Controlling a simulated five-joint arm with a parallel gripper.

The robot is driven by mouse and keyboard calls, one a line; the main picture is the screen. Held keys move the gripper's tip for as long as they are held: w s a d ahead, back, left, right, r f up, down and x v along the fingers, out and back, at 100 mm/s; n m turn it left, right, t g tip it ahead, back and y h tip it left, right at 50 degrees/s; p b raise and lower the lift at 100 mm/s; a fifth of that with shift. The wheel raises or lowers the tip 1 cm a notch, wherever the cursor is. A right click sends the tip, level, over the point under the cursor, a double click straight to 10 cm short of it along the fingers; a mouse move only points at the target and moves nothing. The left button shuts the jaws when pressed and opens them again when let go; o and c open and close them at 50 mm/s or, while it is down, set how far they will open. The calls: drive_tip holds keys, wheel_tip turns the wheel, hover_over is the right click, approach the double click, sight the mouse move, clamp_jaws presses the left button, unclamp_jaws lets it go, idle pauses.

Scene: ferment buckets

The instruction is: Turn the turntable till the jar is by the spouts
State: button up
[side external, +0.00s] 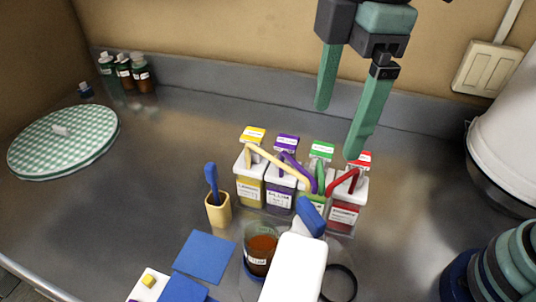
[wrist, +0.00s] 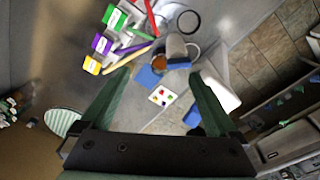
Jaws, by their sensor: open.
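A glass jar with brown contents and a pale label (side external: 262,243) stands in front of the row of buckets; its orange-brown contents also show in the wrist view (wrist: 160,63). The buckets have yellow (side external: 250,190), purple (side external: 280,192), green and red (side external: 345,205) colours, with curved coloured spouts (side external: 298,172) reaching forward. I cannot clearly make out the turntable; a faint round edge shows around the jar. My gripper (side external: 338,131) is open and empty, high above and behind the buckets. Its fingers frame the jar area in the wrist view (wrist: 161,72).
A tall white block (side external: 294,270) with a blue part (side external: 311,216) stands right of the jar. A yellow cup (side external: 218,210) holds a blue-handled tool. Blue mats (side external: 205,256) lie at front. A green checkered disc (side external: 62,146) is far left, with free counter between.

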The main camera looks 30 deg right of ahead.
sight(311, 210)
drive_tip(key=s+a+n, duration=0.3)
drive_tip(key=a, duration=0.1)
drive_tip(key=shift+g+h, duration=0.3)
wheel_tip(311, 210, down, 12)
drive_tip(key=shift+r, duration=0.25)
clamp_jaws()
